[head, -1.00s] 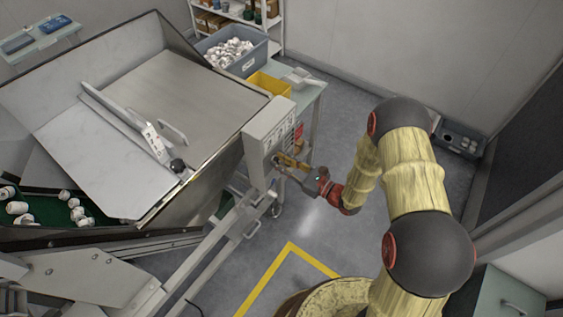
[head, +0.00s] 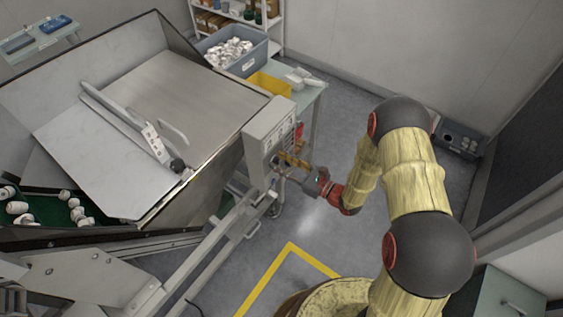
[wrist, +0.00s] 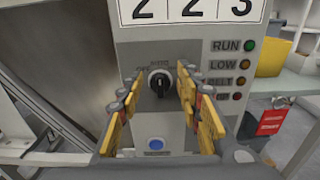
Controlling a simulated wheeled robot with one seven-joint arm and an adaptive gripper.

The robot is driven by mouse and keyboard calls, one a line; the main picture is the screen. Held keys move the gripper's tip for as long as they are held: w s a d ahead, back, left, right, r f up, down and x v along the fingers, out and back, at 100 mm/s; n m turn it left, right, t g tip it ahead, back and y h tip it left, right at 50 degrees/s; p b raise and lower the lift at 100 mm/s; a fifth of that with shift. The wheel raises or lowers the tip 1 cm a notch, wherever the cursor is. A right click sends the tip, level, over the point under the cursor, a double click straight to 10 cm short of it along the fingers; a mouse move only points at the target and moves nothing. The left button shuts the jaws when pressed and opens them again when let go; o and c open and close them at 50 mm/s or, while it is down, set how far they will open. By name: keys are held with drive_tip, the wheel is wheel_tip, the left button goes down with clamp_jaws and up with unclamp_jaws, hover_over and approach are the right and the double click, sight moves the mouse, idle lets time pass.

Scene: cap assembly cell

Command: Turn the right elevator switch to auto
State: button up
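The elevator switch (wrist: 159,83) is a black rotary knob on the grey control box, in the middle of the wrist view. Small lettering reading AUTO shows above it, with fainter lettering to its upper left. The knob looks near upright, but its exact setting is too small to read. My gripper (wrist: 155,92) is open, with one yellow-padded finger on each side of the knob. Gaps show between the fingers and the knob. In the head view my gripper (head: 281,165) is at the face of the control box (head: 268,128), and the knob cannot be made out there.
Below the knob is a blue button (wrist: 156,144). RUN, LOW and BELT lamps (wrist: 246,64) are on the right, with a 223 label (wrist: 190,10) above. A red tag (wrist: 271,122) hangs farther right. The steel hopper (head: 190,90) stands left of the box.

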drive_tip(key=v, duration=1.2)
idle(0.3)
